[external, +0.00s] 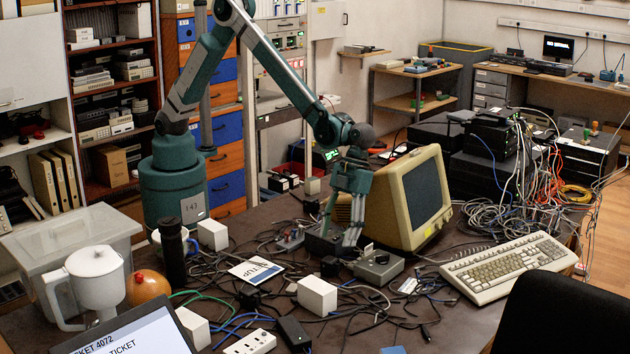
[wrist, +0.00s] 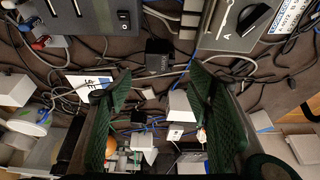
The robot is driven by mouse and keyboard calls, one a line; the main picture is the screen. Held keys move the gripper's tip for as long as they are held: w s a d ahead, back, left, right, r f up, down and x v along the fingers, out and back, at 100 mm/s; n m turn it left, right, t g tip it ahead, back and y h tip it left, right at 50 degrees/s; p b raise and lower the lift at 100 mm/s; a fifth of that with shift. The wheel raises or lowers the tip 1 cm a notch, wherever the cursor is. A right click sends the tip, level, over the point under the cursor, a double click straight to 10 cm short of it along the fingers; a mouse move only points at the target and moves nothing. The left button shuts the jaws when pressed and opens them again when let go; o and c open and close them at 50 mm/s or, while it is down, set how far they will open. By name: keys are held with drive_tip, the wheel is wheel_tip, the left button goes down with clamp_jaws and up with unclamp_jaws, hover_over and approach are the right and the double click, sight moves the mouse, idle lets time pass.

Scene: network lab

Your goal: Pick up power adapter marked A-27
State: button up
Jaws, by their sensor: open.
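My gripper (external: 338,238) points down over the cluttered table, left of the beige monitor. In the wrist view its two green-padded fingers (wrist: 158,88) are spread apart with nothing held between them. A small black block, perhaps a power adapter (wrist: 158,58), lies on the table just beyond the fingertips, between two grey boxes; it has faint marking that I cannot read. In the external view it seems to be the black block (external: 330,266) below the gripper. Other black blocks lie nearer, one left (external: 249,297) and one at the front (external: 295,333). No A-27 label is legible.
A grey switch box (external: 378,266) stands right of the fingers and another grey box (external: 322,242) beside them. The beige monitor (external: 412,197) is close on the right. White boxes (external: 317,296) and tangled cables crowd the table. A keyboard (external: 508,266) lies right.

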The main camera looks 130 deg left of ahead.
sight(332, 260)
drive_tip(key=x, duration=0.3)
drive_tip(key=shift+a+f, duration=0.15)
drive_tip(key=shift+a, duration=0.15)
drive_tip(key=shift+b+x, duration=0.7)
drive_tip(key=shift+x, duration=2.4)
drive_tip(key=c, duration=1.1)
